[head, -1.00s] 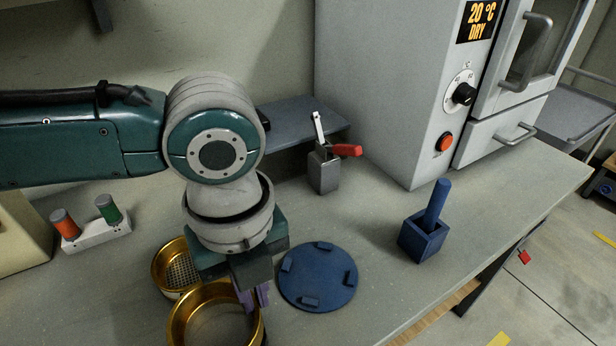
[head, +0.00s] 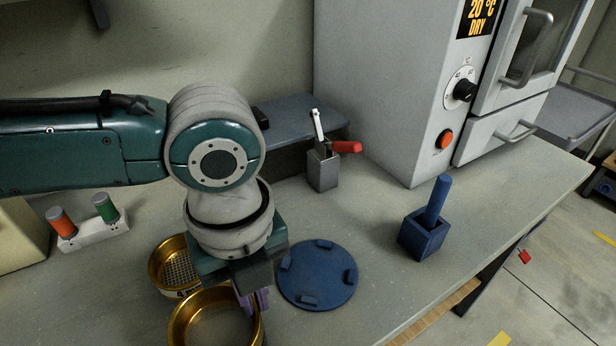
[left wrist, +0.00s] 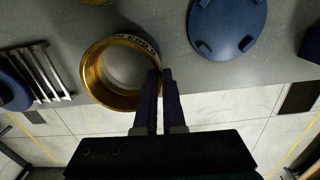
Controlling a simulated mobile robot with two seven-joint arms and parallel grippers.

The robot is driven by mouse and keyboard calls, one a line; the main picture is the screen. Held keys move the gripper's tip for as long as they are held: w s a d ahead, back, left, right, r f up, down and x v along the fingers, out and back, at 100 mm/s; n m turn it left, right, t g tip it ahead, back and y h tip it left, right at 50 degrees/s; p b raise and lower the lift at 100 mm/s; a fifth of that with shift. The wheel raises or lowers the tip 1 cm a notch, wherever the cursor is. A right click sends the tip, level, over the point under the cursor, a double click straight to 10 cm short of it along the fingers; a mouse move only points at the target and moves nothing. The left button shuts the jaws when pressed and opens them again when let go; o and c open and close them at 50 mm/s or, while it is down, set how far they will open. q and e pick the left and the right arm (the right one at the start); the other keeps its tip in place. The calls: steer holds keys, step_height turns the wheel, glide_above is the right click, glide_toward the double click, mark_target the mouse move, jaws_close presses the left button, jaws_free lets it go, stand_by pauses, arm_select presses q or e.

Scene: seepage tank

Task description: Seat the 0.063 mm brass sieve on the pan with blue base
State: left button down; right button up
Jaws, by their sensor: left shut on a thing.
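My left gripper (head: 252,298) points down and is shut on the right rim of a brass ring-shaped sieve (head: 182,318), cut off by the bottom edge of the head view. In the left wrist view the fingers (left wrist: 160,82) close at the right wall of this sieve (left wrist: 92,74); dark lettering on its wall is too small to read surely. A round blue base (head: 317,275) with several raised lugs lies flat just right of the gripper, apart from the sieve; it also shows in the left wrist view (left wrist: 228,25). No pan is clearly seen. My right gripper is not in view.
A second brass sieve (head: 169,272) with coarse mesh stands close behind the held one. A clamp with a red lever (head: 323,170), a blue square holder (head: 423,236) and an oven (head: 400,100) stand farther back and right. The bench between base and holder is clear.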

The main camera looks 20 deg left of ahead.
arm_select(q)
steer(key=shift+f, duration=0.4)
steer(key=c, duration=0.9)
jaws_free()
steer(key=shift+r, duration=0.1)
step_height(320, 180, up, 10)
steer(key=shift+f+p, duration=0.1)
steer(key=shift+p, duration=0.3)
